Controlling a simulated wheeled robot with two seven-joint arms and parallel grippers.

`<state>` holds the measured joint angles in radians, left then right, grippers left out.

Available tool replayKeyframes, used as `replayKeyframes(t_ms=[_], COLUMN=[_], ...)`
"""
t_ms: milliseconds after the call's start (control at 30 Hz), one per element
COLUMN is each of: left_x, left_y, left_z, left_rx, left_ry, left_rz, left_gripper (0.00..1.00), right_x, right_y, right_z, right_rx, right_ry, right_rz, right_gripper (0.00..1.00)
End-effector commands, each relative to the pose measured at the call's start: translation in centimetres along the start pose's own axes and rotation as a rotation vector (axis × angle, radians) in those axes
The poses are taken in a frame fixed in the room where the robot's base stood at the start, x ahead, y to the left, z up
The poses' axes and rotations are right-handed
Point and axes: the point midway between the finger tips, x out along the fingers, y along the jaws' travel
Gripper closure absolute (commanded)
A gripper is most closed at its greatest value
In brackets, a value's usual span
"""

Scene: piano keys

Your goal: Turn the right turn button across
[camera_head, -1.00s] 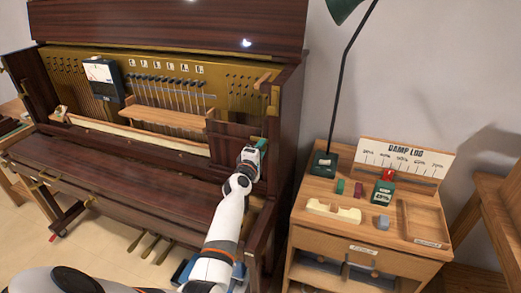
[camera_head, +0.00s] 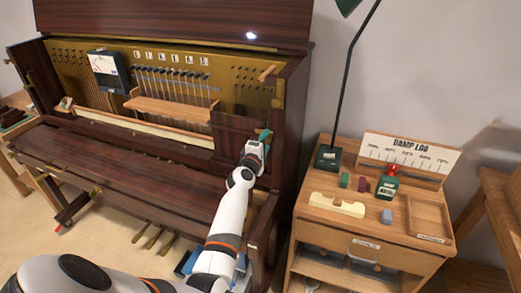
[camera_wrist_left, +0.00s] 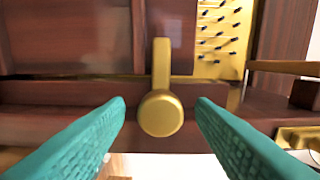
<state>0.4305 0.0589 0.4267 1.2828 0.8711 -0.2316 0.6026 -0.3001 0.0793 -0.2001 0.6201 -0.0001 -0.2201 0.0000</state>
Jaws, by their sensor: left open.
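The turn button (camera_wrist_left: 160,110) is brass, with a round boss and a flat bar pointing up in the left wrist view. My left gripper (camera_wrist_left: 160,118) is open, with one teal finger on each side of the boss and a clear gap to both. In the head view my left gripper (camera_head: 265,135) is at the right end of the upright piano (camera_head: 130,170), beside the dark cheek. There I cannot make out the turn button near the fingertips. My right gripper is in neither view.
A wooden shelf (camera_head: 172,111) and a meter (camera_head: 104,71) are in the piano's open front, left of my gripper. A cabinet (camera_head: 360,230) with a lamp (camera_head: 328,158) and small items stands to the right.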

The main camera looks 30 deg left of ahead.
Motion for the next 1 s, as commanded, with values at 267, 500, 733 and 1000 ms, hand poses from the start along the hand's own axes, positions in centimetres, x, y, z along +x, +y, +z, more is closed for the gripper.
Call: replayKeyframes(t_ms=[267, 500, 733, 1000], left_x=[-4.5, -9.1, -11.4, -11.7], left_y=[0.1, 0.2, 0.2, 0.1], left_z=[0.0, 0.0, 0.0, 0.0], left_rx=[-0.001, -0.001, -0.001, -0.001], left_ry=[-0.001, -0.001, 0.0, 0.0], left_rz=[0.003, 0.003, 0.003, 0.003], left_gripper=[0.5, 0.5, 0.5, 0.5], right_x=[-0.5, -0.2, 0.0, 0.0], right_y=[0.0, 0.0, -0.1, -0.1], right_z=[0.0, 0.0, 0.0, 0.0], right_rx=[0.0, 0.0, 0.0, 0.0], right_ry=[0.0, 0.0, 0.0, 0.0], right_rz=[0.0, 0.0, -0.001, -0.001], right_gripper=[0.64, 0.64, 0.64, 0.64])
